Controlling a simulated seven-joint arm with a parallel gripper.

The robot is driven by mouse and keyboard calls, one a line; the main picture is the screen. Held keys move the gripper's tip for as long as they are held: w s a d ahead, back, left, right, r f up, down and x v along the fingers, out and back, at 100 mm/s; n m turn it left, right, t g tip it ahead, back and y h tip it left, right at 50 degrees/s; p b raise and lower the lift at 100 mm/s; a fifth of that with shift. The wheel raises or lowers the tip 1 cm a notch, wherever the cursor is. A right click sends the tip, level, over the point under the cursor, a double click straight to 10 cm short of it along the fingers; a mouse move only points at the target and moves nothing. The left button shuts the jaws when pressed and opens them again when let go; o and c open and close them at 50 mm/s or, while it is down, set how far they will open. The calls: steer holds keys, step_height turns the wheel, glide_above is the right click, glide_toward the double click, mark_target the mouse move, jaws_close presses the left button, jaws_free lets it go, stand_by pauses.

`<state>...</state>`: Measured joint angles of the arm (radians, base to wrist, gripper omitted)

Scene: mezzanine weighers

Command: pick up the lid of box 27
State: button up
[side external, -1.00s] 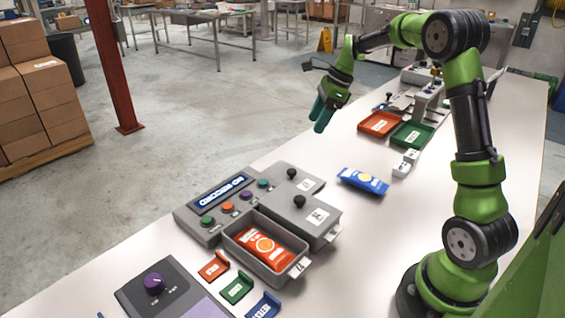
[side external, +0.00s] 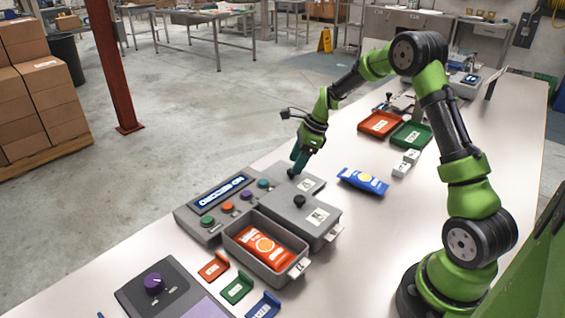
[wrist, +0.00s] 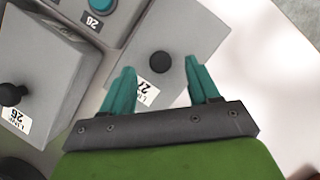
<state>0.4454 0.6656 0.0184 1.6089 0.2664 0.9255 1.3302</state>
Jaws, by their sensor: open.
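The lid of box 27 (wrist: 182,40) is grey with a black round knob (wrist: 160,62) and a white label reading 27 (wrist: 146,90). In the side external view the lid (side external: 312,184) sits at the far end of the row of boxes. My gripper (wrist: 165,80) is open, its two teal fingers pointing down on either side of the knob as seen in the wrist view. In the side external view my gripper (side external: 296,172) hides that knob. I cannot tell whether the fingers touch the lid.
The lid of box 26 (side external: 318,218) with its own knob (side external: 299,201) lies beside it. An open grey box (side external: 233,242) holds an orange packet (side external: 263,247). A button panel (side external: 205,212) runs along the boxes. A blue packet (side external: 363,181) lies to the right on the table.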

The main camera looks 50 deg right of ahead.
mark_target(292, 175)
steer(key=shift+x, duration=1.4)
jaws_close()
steer(key=shift+r, duration=0.1)
